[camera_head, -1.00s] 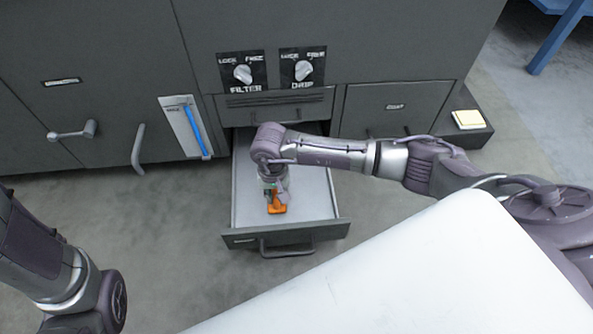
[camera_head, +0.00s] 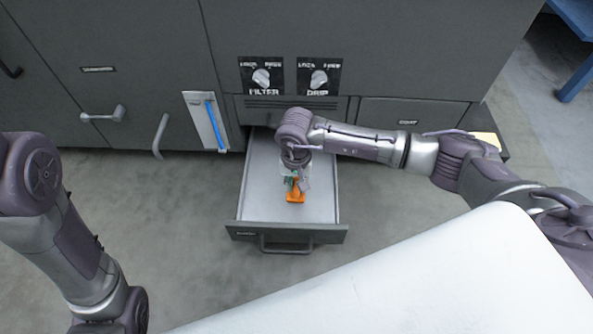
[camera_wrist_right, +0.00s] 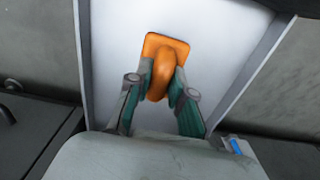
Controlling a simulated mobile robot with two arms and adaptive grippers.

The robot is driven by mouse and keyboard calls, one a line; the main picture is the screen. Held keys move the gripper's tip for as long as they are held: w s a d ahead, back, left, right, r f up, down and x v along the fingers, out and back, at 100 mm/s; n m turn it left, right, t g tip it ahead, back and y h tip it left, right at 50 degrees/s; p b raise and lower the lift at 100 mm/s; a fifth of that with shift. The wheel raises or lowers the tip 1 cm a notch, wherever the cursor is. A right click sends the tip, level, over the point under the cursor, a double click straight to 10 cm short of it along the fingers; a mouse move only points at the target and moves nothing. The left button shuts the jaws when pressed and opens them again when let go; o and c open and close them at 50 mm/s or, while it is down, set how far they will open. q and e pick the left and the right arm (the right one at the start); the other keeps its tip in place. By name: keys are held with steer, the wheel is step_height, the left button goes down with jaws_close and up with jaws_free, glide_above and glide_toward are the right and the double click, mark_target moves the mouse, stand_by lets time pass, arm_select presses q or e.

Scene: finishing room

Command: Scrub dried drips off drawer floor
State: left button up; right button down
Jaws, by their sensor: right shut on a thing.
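The drawer (camera_head: 260,205) is pulled out of the dark cabinet, and its pale floor shows around my right arm. My right gripper (camera_head: 295,184) points down inside the drawer, shut on the handle of an orange scrubber (camera_head: 295,197). In the right wrist view the gripper's two fingers (camera_wrist_right: 162,88) clasp the looped orange handle, and the scrubber's flat base (camera_wrist_right: 166,42) lies on or just above the pale drawer floor (camera_wrist_right: 112,50). I cannot make out any drips on the floor. My left arm is at the left, and its gripper is out of view.
Two knobs marked FILTER (camera_head: 261,78) and DRIP (camera_head: 319,78) sit above the drawer. A blue-striped gauge (camera_head: 214,125) and a lever handle (camera_head: 103,115) are on the cabinet's left. A yellow pad (camera_head: 487,139) lies at the right, partly behind my arm. Open floor lies left of the drawer.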

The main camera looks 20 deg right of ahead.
steer(key=shift+r+p, duration=0.55)
steer(key=shift+r, duration=0.6)
